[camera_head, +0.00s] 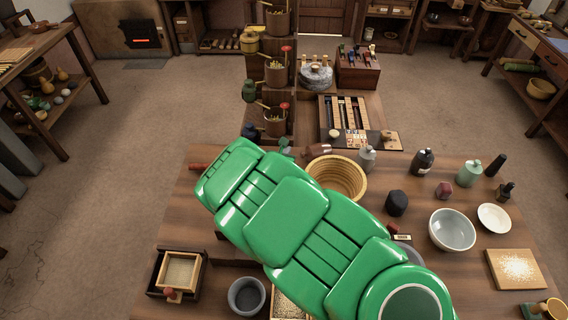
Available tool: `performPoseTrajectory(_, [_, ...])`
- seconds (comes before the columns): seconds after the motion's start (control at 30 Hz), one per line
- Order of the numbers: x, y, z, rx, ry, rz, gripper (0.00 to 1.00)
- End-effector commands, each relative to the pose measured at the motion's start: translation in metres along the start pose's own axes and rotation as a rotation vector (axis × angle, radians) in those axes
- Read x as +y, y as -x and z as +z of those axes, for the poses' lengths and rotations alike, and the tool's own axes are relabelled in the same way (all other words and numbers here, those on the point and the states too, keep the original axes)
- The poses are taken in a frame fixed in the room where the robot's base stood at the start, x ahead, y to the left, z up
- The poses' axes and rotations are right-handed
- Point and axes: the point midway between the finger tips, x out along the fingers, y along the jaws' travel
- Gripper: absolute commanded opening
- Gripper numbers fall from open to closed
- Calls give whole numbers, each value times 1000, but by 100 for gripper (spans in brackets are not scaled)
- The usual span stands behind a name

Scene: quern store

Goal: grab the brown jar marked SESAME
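I cannot read the word SESAME on anything in this view. A small brown object (318,150) with a pale patch at its right end lies at the back of the table, behind the wooden tub; I cannot tell if it is a jar. A dark bottle (422,163) with a pale label stands farther right, its lettering too small to read. My green arm reaches across the middle of the table from the lower right to the upper left and hides part of the tabletop. My gripper does not show, so I cannot see its fingers.
The table (455,262) bears a wooden tub (352,170), grey bottle (366,158), pale green bottle (468,173), black lump (397,203), pale bowl (451,230), white dish (494,217), seed board (515,268) and grey cup (246,295). A framed sieve (178,272) sits front left.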

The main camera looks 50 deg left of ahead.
Motion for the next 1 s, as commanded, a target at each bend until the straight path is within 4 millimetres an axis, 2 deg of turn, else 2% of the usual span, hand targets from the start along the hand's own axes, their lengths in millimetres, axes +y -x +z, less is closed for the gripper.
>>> performPoseTrajectory(0.03, [0, 0, 0, 0, 0, 0, 11])
performPoseTrajectory(0.07, [0, 0, 0, 0, 0, 0, 16])
performPoseTrajectory(0.57, [0, 0, 0, 0, 0, 0, 93])
performPoseTrajectory(0.6, [0, 0, 0, 0, 0, 0, 95])
performPoseTrajectory(1.0, [0, 4, 0, 0, 0, 0, 95])
